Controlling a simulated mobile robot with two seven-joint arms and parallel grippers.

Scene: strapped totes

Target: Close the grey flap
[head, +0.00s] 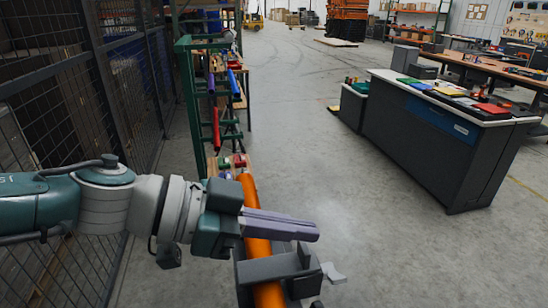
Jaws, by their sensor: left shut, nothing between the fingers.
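My left gripper (314,231) reaches in from the left, above an orange tube (258,190). Its two long grey-purple fingers are together and point right, across the tube, with nothing between them. Just below the fingers in the picture, a dark grey clamp-like part (272,268) lies across the tube. A small light grey tab (333,273) sticks out to its right. I cannot tell for sure which of these is the grey flap, or how far open it stands. The fingers hide part of the tube, and whether they touch the grey part is unclear. My right gripper is not in view.
A green rack (187,100) with coloured tubes stands beyond the arm. A black mesh fence (125,85) runs along the left. A dark counter (425,140) with coloured items stands at the right. The floor between rack and counter is clear.

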